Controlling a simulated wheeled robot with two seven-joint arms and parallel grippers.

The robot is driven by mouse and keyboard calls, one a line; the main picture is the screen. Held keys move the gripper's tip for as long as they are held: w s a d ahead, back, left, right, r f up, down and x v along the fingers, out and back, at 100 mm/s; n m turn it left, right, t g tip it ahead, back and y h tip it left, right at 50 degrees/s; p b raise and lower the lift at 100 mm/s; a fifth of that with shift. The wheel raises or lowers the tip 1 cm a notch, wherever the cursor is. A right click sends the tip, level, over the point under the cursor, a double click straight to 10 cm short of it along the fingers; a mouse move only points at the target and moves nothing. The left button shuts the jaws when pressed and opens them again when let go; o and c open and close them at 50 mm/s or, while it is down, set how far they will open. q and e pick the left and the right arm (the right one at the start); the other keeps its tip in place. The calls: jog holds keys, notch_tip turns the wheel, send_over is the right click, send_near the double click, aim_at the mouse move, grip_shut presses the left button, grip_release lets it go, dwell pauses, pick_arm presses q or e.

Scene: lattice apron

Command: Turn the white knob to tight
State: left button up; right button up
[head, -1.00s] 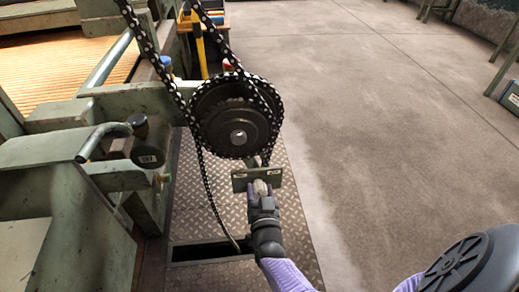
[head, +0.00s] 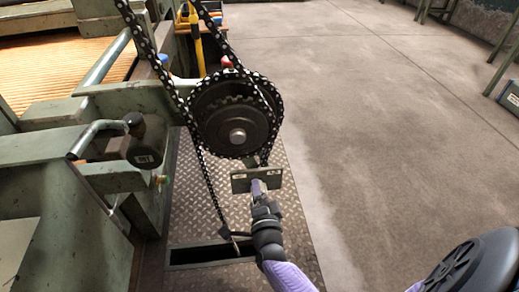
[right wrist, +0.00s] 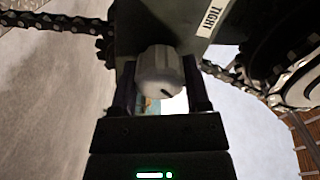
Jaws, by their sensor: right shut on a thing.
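The white knob (right wrist: 160,75) fills the middle of the right wrist view, with a dark mark low on its face. My right gripper (right wrist: 161,88) has a dark finger on each side of the knob and is shut on it. A TIGHT label (right wrist: 209,18) lies above and right of the knob in that view. In the head view, my right gripper (head: 258,189) is at the small green plate (head: 241,182) below the sprocket; the gripper mostly hides the knob there. My left gripper is not in view.
A large dark sprocket (head: 237,136) with a chain (head: 146,42) is just above the plate. A green machine frame with a black-ended lever (head: 147,150) stands at left. A dark floor opening (head: 200,253) lies below. Clear concrete floor (head: 400,130) is at right.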

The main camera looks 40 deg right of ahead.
jog(key=m, duration=0.3)
jog(key=shift+f+b, duration=0.15)
jog(key=shift+b, duration=0.15)
jog(key=m, duration=0.3)
jog(key=shift+b, duration=0.4)
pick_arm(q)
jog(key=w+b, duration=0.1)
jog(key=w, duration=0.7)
pick_arm(e)
jog(key=shift+m, duration=2.5)
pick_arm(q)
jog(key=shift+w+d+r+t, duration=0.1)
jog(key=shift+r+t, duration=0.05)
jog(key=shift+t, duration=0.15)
pick_arm(e)
jog(key=o, duration=1.3)
